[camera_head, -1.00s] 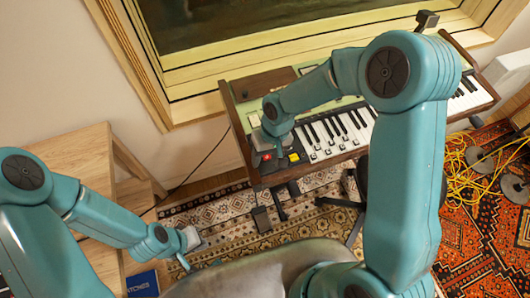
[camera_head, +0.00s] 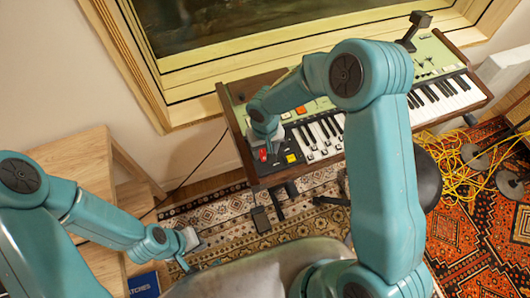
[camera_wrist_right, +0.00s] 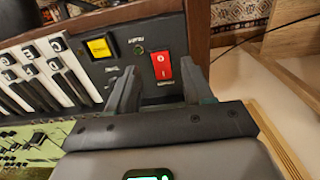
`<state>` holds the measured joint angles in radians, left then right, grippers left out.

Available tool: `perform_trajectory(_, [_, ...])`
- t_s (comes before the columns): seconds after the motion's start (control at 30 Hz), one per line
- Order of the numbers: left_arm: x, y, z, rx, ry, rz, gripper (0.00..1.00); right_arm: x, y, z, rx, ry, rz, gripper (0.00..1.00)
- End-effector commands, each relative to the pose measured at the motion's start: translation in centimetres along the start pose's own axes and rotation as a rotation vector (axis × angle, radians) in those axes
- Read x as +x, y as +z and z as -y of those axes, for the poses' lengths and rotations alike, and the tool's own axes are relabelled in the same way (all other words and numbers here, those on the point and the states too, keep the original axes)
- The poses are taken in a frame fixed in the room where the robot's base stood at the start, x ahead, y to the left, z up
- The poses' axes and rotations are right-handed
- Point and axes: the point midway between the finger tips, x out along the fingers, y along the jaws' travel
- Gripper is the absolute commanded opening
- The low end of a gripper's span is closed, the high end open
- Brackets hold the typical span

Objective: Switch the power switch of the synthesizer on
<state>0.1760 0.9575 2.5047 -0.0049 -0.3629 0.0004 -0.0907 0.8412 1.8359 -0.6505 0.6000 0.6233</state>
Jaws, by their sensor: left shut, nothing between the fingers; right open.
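The synthesizer (camera_head: 318,157) stands below the window, with a green panel, piano keys and a dark control panel at its left end. The red power switch (camera_head: 263,155) is on that dark panel; in the right wrist view the red rocker (camera_wrist_right: 162,69) has white marks. Which way it is pressed I cannot tell. My right gripper (camera_wrist_right: 158,72) is open, its two fingertips on either side of the switch in that view; contact is not clear. In the head view my right gripper (camera_head: 266,143) is over the panel, partly hiding it. My left gripper (camera_head: 184,264) is shut and empty, low at left.
A yellow button (camera_head: 291,158) sits beside the red switch. A wooden shelf unit (camera_head: 85,150) with a blue book (camera_head: 143,285) is at left. A black stool (camera_head: 427,180) and yellow cables (camera_head: 455,170) are at right. Patterned rugs cover the floor.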

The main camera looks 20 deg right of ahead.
Motion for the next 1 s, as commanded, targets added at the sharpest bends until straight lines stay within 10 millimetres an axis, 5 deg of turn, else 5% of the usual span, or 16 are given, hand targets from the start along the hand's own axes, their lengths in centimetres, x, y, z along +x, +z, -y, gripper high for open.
perform_trajectory(0.2, [-0.3,0.0,-0.1,0.000,0.000,0.000,0.00,3.0,0.0,0.0,0.000,0.000,0.001,0.51])
perform_trajectory(0.57, [-0.3,0.0,-0.1,0.000,0.000,0.000,0.00,3.6,0.0,0.0,0.001,-0.001,-0.001,0.51])
perform_trajectory(0.73, [-0.3,0.0,-0.1,0.000,0.000,0.000,0.00,3.6,0.0,0.0,0.000,-0.001,-0.001,0.00])
perform_trajectory(1.0, [-1.7,0.0,-0.6,0.000,0.000,0.000,0.00,3.1,-0.4,-0.1,0.004,0.006,0.055,0.00])
